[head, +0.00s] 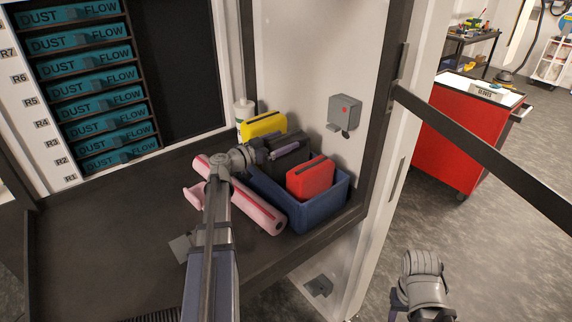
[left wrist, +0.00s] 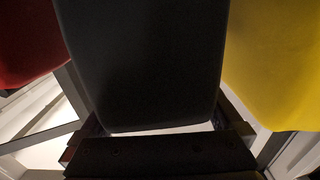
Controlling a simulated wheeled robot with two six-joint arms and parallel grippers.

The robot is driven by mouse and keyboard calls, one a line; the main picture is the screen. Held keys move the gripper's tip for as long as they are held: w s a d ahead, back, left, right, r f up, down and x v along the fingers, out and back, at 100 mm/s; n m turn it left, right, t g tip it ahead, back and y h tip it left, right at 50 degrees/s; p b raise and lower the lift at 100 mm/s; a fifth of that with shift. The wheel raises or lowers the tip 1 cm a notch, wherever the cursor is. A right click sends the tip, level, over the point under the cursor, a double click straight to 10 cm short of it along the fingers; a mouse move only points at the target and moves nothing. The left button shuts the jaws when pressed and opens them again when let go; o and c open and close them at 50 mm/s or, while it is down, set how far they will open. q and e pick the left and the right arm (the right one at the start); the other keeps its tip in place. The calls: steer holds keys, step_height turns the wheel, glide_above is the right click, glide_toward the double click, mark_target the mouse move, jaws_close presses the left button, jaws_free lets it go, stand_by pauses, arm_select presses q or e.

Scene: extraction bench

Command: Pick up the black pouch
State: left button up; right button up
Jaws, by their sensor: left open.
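The black pouch (left wrist: 145,60) fills the middle of the left wrist view. In the head view its dark side (head: 281,166) shows in the blue bin, partly hidden by my left gripper. My left gripper (head: 287,149) is open at the top of the black pouch. In the left wrist view its fingers (left wrist: 165,130) lie on either side of the pouch's near edge; I cannot tell whether they touch it. My right arm shows at the lower right of the head view, but its gripper cannot be made out.
The blue bin (head: 334,202) also holds a red pouch (head: 311,178), close to the black one. A yellow pouch (head: 262,125) stands on the black pouch's other side. A pink roll (head: 254,208) lies along the bin's left. A white bottle (head: 243,110) stands behind. The bench's left is clear.

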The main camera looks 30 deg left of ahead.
arm_select(q)
jaws_close()
stand_by(0.8)
